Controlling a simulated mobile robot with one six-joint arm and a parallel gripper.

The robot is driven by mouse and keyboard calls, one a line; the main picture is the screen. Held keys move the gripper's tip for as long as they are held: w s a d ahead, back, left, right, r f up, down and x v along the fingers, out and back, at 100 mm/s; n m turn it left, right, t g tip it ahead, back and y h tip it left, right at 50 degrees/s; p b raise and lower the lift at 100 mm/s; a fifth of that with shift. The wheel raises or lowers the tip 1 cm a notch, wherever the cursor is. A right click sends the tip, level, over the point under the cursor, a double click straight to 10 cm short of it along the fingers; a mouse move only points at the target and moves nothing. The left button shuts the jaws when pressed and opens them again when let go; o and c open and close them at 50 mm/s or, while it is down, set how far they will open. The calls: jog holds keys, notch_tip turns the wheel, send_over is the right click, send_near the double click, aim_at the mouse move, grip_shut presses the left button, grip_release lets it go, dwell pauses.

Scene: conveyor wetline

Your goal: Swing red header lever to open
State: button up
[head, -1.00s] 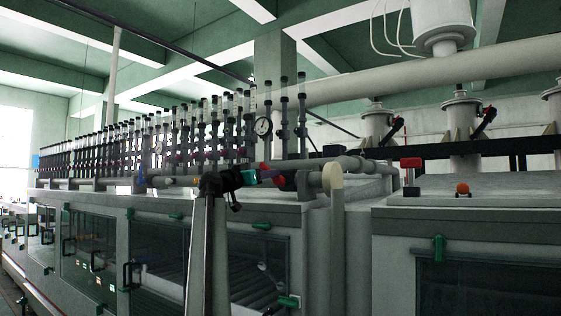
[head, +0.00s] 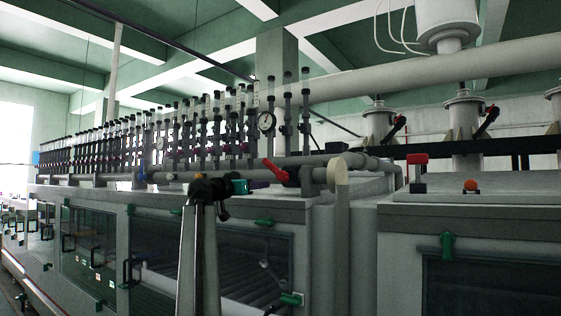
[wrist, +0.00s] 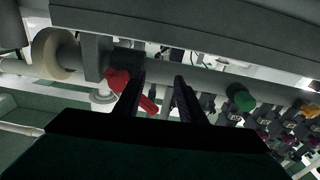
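The red header lever (head: 276,172) shows in the head view on the grey header pipe, near the pipe's right end. It slants down to the right. My gripper (head: 258,184) is just left of and slightly below it, its dark fingers partly hard to see. In the wrist view my gripper (wrist: 160,78) is open, with two dark fingers apart. The red lever (wrist: 118,80) passes behind the left finger, and its end shows in the gap between the fingers. I cannot tell from the frames whether a finger touches it.
The tank top lies below. A green knob (wrist: 240,97) is right of the fingers in the wrist view.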

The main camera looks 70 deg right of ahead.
jog(key=shift+a+r+b, duration=0.15)
jog(key=shift+a+r, duration=0.1)
jog(key=shift+a, duration=0.8)
jog(key=shift+a+r+b, duration=0.15)
jog(key=shift+a+r, duration=0.05)
jog(key=shift+a, duration=0.8)
jog(key=shift+w, duration=0.1)
